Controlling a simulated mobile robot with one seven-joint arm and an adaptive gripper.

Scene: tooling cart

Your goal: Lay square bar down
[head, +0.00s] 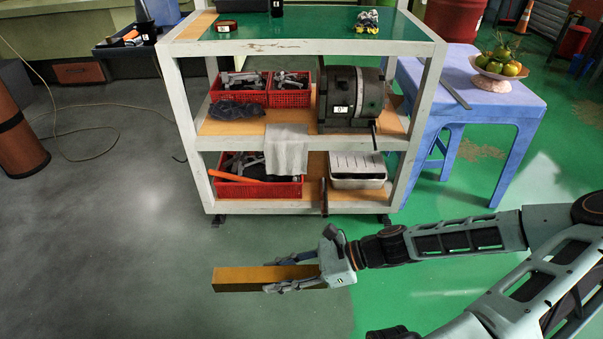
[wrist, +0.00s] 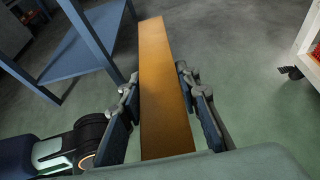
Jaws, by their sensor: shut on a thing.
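The square bar (head: 240,279) is a long, brownish-gold bar. In the head view it is held level in front of the cart, over the floor, pointing left. My gripper (head: 292,275) is shut on it near its right end, one finger on each side. In the wrist view the bar (wrist: 163,85) runs away from between the fingers of my gripper (wrist: 160,110). The end of the bar nearest my palm is hidden.
The cart (head: 300,47) has a green top with free room in its middle, and shelves with red baskets (head: 290,97), a grey machine (head: 351,97) and a white tray (head: 357,168). A blue table (head: 463,95) with a fruit bowl (head: 492,83) stands at right.

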